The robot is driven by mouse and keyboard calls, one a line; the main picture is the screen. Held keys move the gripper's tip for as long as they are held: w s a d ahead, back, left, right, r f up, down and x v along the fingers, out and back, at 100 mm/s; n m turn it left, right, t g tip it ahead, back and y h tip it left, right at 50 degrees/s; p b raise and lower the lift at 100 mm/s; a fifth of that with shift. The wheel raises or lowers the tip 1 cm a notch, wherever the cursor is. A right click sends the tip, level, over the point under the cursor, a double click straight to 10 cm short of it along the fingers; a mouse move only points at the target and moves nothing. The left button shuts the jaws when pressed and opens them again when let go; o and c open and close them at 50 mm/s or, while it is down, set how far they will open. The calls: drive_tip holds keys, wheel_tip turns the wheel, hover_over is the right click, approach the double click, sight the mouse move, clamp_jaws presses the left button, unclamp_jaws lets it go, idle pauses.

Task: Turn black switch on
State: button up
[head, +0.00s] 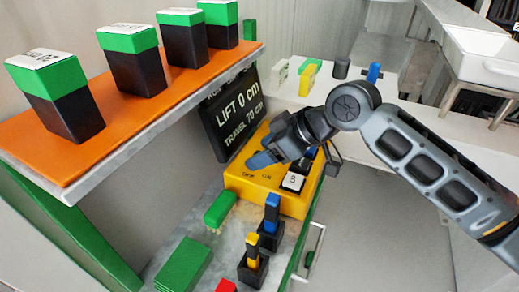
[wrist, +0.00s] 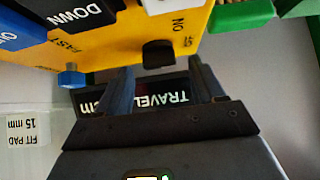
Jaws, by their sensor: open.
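The black switch (wrist: 158,53) is a small dark block on the edge of the yellow control box (wrist: 120,45), near an upside-down ON label in the wrist view. My gripper (wrist: 160,88) is open and empty. Its two fingers point toward the box, and the switch shows ahead of the gap between them. I cannot tell whether they touch the box. In the head view my gripper (head: 260,158) is over the left part of the yellow box (head: 255,196). The switch cannot be made out there, and the arm hides part of the box.
A blue knob (wrist: 70,77) is left of the fingers. A black display (head: 232,118) reading LIFT 0 cm stands behind the box. An orange shelf (head: 130,108) with several black-and-green blocks is at left. Blue (head: 271,222) and yellow (head: 253,258) pieces stand in front of the box.

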drive_tip(key=shift+x, duration=0.85)
drive_tip(key=shift+c, duration=0.4)
drive_tip(key=c, duration=1)
